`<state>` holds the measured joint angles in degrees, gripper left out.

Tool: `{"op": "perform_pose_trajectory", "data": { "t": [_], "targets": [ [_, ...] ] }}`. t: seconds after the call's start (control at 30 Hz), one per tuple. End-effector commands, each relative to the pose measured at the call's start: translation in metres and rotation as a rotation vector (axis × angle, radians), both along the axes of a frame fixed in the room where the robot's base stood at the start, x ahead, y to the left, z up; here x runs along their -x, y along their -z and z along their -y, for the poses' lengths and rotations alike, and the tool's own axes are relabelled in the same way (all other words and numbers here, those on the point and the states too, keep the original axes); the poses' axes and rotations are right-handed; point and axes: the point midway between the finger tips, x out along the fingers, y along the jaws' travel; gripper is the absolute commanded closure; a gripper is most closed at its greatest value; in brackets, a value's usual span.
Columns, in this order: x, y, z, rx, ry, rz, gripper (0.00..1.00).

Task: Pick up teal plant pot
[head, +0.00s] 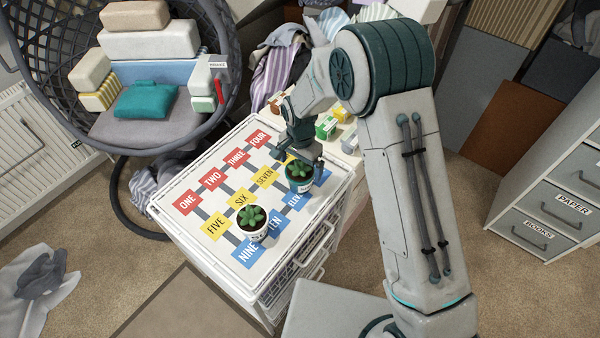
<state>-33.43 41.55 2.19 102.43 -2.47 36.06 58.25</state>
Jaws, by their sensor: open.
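The teal plant pot (299,187) holds a small green succulent and has a pale label. It stands upright on the right part of the white drawer unit's top (190,223). My gripper (301,162) is open, right at the pot and its plant, and overlaps their far side in the picture. I cannot tell whether the fingers touch the pot. A white plant pot (243,238) with a similar succulent stands to the left and nearer, apart from the gripper.
The top carries a board of coloured number-word labels. Small boxes (326,126) stand just behind my gripper. A wicker chair (222,45) with blocks and a teal cushion (146,101) is at the back left. A grey cabinet (560,190) is at the right. Cloth (45,275) lies on the floor.

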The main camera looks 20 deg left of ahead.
Motion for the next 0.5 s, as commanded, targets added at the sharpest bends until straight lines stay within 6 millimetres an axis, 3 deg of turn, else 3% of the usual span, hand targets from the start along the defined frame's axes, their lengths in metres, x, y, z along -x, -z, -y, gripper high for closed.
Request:
{"op": "perform_pose_trajectory", "data": {
  "t": [0.3,0.5],
  "targets": [
    [-0.002,0.037,-0.001,0.001,-0.001,-0.003,0.00],
    [-0.003,0.047,-0.002,-0.001,0.000,0.000,0.00]
  ]
}}
